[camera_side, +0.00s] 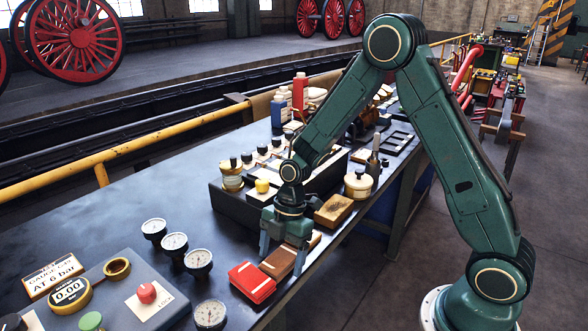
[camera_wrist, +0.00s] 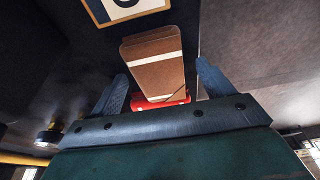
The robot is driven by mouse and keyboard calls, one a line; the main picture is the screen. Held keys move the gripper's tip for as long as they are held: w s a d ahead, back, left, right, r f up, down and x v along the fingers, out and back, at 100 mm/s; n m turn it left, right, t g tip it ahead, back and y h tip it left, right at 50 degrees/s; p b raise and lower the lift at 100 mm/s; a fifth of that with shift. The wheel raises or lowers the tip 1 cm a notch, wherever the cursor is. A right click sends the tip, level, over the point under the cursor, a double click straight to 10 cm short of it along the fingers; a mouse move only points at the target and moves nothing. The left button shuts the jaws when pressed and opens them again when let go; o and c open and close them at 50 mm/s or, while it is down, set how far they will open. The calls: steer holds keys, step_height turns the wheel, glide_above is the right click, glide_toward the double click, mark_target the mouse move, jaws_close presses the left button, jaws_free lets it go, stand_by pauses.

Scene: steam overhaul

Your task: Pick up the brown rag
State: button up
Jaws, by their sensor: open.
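The brown rag (camera_side: 279,263) is a flat folded piece on the dark bench near its front edge. In the wrist view the brown rag (camera_wrist: 158,72) shows two pale stripes across it. My gripper (camera_side: 281,264) points down over it, with one finger on either side. In the wrist view my gripper (camera_wrist: 162,70) is open, and its fingers flank the rag with gaps showing. I cannot tell how far the fingertips are above the bench.
A folded red cloth (camera_side: 252,282) lies close beside the rag; its red edge (camera_wrist: 160,103) shows in the wrist view. Several gauges (camera_side: 174,244) stand left. The bench's front edge is near.

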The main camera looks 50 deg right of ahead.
mark_target(282, 256)
steer(key=shift+f, duration=0.2)
stand_by(0.3)
steer(key=c, duration=1.1)
steer(key=shift+r, duration=0.2)
steer(key=shift+c, duration=0.2)
step_height(282, 256, up, 20)
steer(key=shift+d+r, duration=0.1)
stand_by(0.5)
